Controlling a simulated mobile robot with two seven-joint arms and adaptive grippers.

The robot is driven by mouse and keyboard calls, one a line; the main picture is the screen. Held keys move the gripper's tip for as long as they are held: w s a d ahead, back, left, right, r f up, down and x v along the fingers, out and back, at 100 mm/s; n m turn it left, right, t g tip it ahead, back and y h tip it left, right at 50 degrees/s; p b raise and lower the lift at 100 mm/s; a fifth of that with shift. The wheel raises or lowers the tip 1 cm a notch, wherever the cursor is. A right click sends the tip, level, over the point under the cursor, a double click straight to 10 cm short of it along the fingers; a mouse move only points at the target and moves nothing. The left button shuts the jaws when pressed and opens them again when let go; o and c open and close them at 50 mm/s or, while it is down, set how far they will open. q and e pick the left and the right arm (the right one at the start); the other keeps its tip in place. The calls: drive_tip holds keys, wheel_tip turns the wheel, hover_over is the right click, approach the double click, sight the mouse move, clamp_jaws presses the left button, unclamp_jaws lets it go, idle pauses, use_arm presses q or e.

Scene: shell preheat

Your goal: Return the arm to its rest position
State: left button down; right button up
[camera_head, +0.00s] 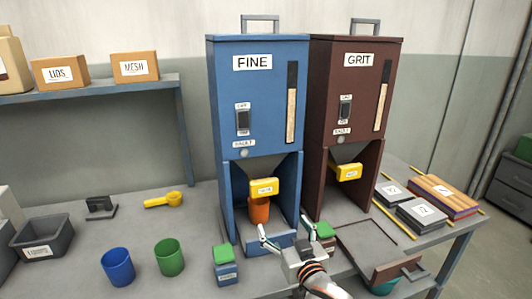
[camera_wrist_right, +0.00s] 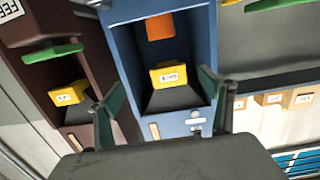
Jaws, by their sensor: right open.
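My right gripper (camera_head: 286,231) is open and empty in front of the blue FINE dispenser (camera_head: 257,100), at the level of its base. An orange cup (camera_head: 259,211) stands inside that dispenser's bay under a yellow gate (camera_head: 265,187), apart from the fingers. In the right wrist view the two fingers (camera_wrist_right: 157,98) are spread wide with nothing between them. The orange cup (camera_wrist_right: 160,27) shows beyond them, with the yellow gate (camera_wrist_right: 168,76) near it. My left gripper is not in view.
A maroon GRIT dispenser (camera_head: 352,110) stands to the right. Green-topped boxes (camera_head: 226,262) (camera_head: 324,236) flank the gripper. Blue (camera_head: 117,266) and green (camera_head: 169,257) cups stand at left. A brown-handled tray (camera_head: 368,246) lies right. The table's back left is mostly clear.

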drive_tip(key=s+d+f+g, duration=0.2)
drive_tip(key=s+d+f, duration=0.2)
drive_tip(key=s+f, duration=0.5)
drive_tip(key=s+d+f+g+h, duration=0.1)
drive_tip(key=s+d+f, duration=0.4)
drive_tip(key=s+f, duration=0.4)
drive_tip(key=s+d+f+n+g, duration=0.1)
drive_tip(key=s+d+f, duration=0.3)
drive_tip(key=s+f, duration=0.4)
drive_tip(key=s+g, duration=0.1)
drive_tip(key=s, duration=0.4)
drive_tip(key=shift+d+f+g+h, duration=0.3)
drive_tip(key=shift+d+f+h, duration=0.05)
drive_tip(key=shift+f+h, duration=0.05)
